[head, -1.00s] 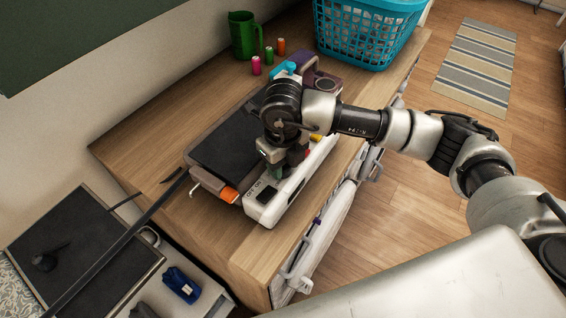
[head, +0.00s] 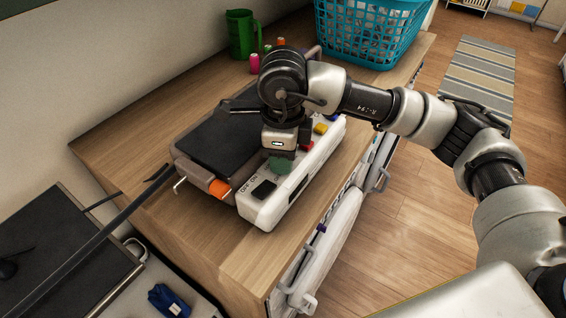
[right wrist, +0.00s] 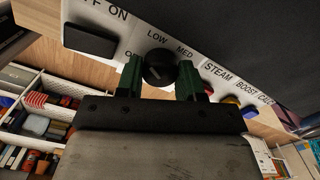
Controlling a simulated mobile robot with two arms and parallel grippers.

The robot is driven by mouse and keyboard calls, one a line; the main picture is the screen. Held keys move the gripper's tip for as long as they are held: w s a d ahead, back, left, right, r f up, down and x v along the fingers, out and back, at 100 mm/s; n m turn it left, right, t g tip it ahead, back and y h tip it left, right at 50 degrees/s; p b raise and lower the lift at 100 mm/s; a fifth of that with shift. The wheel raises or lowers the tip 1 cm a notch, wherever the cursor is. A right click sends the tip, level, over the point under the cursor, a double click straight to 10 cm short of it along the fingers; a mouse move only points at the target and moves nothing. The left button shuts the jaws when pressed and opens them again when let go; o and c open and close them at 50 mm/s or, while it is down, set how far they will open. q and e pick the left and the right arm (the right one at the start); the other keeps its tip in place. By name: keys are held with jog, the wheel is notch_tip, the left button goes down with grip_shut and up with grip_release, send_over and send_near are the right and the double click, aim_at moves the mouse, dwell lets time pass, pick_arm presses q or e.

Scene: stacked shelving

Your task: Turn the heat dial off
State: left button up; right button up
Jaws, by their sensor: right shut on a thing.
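The black heat dial (right wrist: 158,62) is on a white control panel, between the printed OFF, LOW and MED marks in the right wrist view. Its pointer setting is too dark to read. My right gripper (right wrist: 158,76) has its green fingers on either side of the dial, shut on it. In the head view my right gripper (head: 283,163) reaches down onto the panel of the grey and white appliance (head: 262,213), hiding the dial. My left gripper is not in view.
A black OFF/ON switch (head: 264,189) is beside the gripper; red (head: 306,146) and yellow (head: 320,128) buttons are beyond it. The appliance sits on a wooden top (head: 130,150). A green jug (head: 241,35) and blue basket (head: 365,35) stand behind.

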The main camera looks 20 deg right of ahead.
jog(key=shift+n+b, duration=0.35)
jog(key=shift+n, duration=0.15)
jog(key=o, duration=0.9)
jog(key=shift+r, duration=0.1)
jog(key=shift+w+r+p, duration=0.1)
jog(key=shift+r+p, duration=0.3)
jog(key=shift+r, duration=0.25)
notch_tip(320, 180, up, 7)
jog(key=p, duration=0.3)
jog(key=shift+f, duration=0.15)
jog(key=shift+f, duration=0.1)
